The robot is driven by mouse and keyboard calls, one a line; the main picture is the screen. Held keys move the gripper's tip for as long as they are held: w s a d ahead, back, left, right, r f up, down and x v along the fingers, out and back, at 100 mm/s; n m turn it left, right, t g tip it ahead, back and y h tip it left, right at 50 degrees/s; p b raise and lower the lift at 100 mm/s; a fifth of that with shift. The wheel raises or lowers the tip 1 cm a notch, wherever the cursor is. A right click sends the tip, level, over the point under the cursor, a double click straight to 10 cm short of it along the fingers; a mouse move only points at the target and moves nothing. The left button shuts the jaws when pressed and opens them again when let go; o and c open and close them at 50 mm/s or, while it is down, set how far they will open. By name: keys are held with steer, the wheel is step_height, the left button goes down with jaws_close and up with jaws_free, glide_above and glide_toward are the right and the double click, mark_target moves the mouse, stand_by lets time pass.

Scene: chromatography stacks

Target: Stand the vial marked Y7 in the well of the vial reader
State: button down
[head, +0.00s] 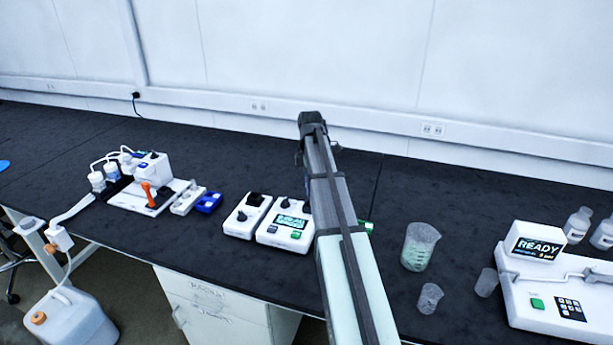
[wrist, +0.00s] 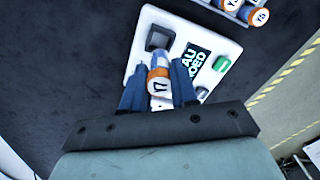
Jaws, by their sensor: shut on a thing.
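A vial (wrist: 158,83) with an orange cap stands out between my fingers in the wrist view. The cap's mark is turned and appears to read Y7. My gripper (wrist: 160,85) is shut on this vial, with a dark blue finger on each side. The white vial reader (wrist: 140,70) lies beyond it, with a black square well (wrist: 160,37) just past the vial's far end. The vial appears apart from the well, but its height above it is unclear. In the head view my gripper (head: 312,122) is seen from behind, hiding the vial. The reader (head: 287,228) stands left of my arm.
Other orange-capped vials (wrist: 256,16) sit at the wrist view's upper right. In the head view, a smaller white unit (head: 243,222) is left of the reader. Beakers (head: 419,246) and a READY instrument (head: 545,290) stand to the right. The bench behind the reader is clear.

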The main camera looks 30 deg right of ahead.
steer(key=shift+f, duration=0.2)
steer(key=shift+f, duration=1.95)
steer(key=shift+f, duration=1.45)
steer(key=c, duration=0.8)
jaws_free()
steer(key=shift+r, duration=0.1)
steer(key=shift+r, duration=3.95)
